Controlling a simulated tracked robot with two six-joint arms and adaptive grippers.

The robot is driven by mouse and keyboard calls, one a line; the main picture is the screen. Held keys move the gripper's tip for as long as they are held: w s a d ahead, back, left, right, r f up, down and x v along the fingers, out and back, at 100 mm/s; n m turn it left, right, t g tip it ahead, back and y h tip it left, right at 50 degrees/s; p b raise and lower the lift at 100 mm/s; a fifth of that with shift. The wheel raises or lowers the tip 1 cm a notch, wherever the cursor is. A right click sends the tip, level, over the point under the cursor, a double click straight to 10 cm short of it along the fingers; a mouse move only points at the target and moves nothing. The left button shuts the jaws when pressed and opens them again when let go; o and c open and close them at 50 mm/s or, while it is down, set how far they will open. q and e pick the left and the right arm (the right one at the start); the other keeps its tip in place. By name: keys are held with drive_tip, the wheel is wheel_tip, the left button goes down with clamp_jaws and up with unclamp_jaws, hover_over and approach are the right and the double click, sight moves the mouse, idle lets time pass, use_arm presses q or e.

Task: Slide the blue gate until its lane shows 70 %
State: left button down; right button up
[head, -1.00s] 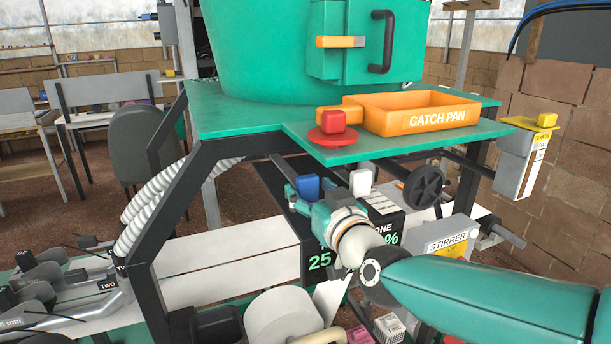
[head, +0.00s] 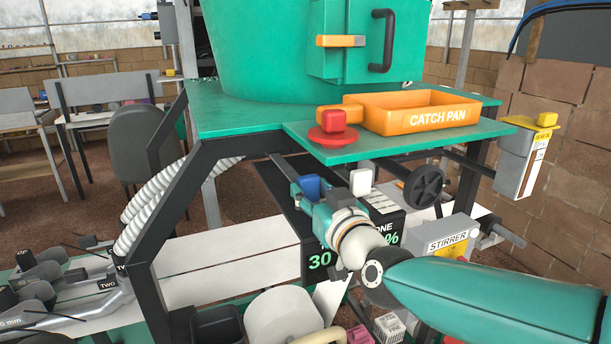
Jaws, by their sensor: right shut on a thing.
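The blue gate knob (head: 309,187) stands on a dark sloped slide below the green shelf. My right gripper (head: 316,191) is at the knob and shut on it; its arm comes in from the lower right and hides part of the slide. The black display box (head: 318,262) reads 30 on its left lane. Its other readout, near "ONE" and a % sign, is partly hidden by my arm. A white knob (head: 360,182) and a red knob (head: 333,119) stand to the right and above. My left gripper is not in view.
The orange catch pan (head: 426,108) sits on the green shelf above. A black handwheel (head: 425,185) and the grey stirrer box (head: 449,238) are to the right of my gripper. White boards (head: 225,268) run to the left.

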drive_tip(key=shift+v, duration=0.9)
idle(0.7)
drive_tip(key=o, duration=1.1)
drive_tip(key=shift+c, duration=0.2)
drive_tip(key=shift+s, duration=0.15)
drive_tip(key=shift+b+v, duration=0.45)
drive_tip(key=shift+v, duration=1.45)
drive_tip(key=shift+d, duration=0.1)
